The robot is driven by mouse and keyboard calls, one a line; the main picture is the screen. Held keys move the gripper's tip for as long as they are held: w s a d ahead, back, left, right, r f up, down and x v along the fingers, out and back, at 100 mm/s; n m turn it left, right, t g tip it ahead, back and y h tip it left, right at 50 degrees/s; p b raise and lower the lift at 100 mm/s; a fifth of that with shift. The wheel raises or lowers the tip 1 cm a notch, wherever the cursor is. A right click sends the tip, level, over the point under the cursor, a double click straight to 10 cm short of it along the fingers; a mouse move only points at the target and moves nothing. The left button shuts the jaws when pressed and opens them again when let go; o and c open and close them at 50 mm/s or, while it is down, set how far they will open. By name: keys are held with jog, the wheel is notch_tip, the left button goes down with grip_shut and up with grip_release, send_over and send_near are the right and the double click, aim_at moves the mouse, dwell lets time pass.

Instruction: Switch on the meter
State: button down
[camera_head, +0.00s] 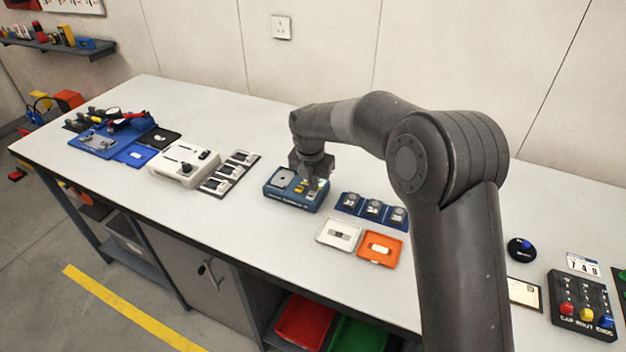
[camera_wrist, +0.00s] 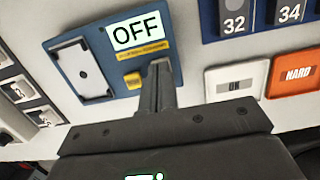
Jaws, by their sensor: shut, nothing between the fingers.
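The meter is a blue box (camera_head: 284,203) in the middle of the bench, and my gripper (camera_head: 309,182) points down over its right part. In the wrist view the meter (camera_wrist: 70,42) shows a white display (camera_wrist: 139,30) that reads OFF. A yellow button (camera_wrist: 133,79) sits below the display, just left of my gripper's fingers (camera_wrist: 160,68). The fingers are shut with nothing between them. They cover part of the meter's face to the right of the button. I cannot tell whether the fingertips touch the face.
Right of the meter stand blue blocks marked with numbers (camera_head: 372,211), a white tray (camera_head: 325,240) and an orange tray (camera_head: 388,263). Left are small dark-based modules (camera_head: 228,175) and a white device (camera_head: 183,165). Bare bench lies behind the meter.

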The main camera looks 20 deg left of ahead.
jog(key=shift+w+f+g, duration=0.15)
jog(key=shift+f+g, duration=0.1)
jog(key=shift+g, duration=0.05)
jog(key=shift+f, duration=0.1)
